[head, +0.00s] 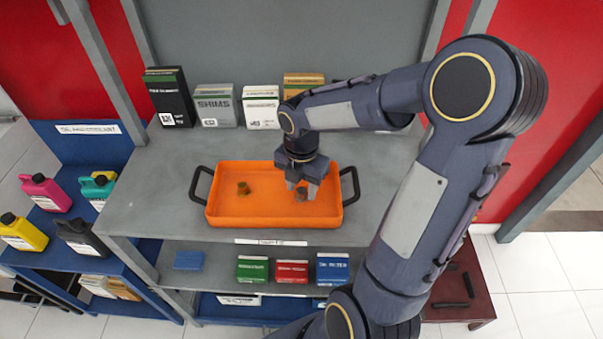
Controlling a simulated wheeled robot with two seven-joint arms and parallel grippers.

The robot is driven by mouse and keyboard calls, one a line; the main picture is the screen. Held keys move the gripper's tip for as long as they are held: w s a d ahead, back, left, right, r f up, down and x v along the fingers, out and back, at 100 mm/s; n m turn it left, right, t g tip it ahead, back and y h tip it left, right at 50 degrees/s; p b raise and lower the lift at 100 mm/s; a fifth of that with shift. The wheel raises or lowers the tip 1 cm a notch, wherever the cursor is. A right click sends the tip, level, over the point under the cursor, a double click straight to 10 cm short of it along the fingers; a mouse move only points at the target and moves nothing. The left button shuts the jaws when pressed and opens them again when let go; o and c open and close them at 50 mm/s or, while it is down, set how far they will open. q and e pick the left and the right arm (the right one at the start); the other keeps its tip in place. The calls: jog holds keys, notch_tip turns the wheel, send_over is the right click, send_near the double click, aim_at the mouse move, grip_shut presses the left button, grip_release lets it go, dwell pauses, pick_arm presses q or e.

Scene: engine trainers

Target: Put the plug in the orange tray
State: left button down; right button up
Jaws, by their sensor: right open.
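The orange tray (270,209) with two dark handles sits on the grey shelf top in the head view. A small brownish piece (243,188) lies in its left half. Another small brownish piece (301,194) is in its right half, just below my right gripper (303,188). I cannot tell which of the two is the plug. My right gripper points down over the tray's right half with its jaws open. Whether it touches the piece below is too small to tell. My left gripper is not in view.
Several boxes, among them a black one (168,97) and a grey SHIMS box (217,106), stand along the back of the shelf top. The lower shelf holds green (252,269), red (292,271) and blue (332,268) boxes. Coloured jugs stand on the blue rack at left.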

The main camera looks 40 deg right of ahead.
aim_at(301, 190)
notch_tip(301, 190, up, 11)
jog(key=s+a+f+m+t+y, duration=0.1)
jog(key=s+a+m, duration=0.4)
jog(key=m, duration=0.7)
jog(key=s+a+f+m+t+y, duration=0.1)
jog(key=s+a+m+t, duration=0.3)
jog(key=s+m, duration=0.4)
jog(key=a+m+y, duration=0.1)
jog(key=m, duration=0.3)
jog(key=shift+a+t+y+p, duration=0.25)
jog(key=shift+t+y+p, duration=0.05)
jog(key=shift+y, duration=0.1)
jog(key=shift+c, duration=0.5)
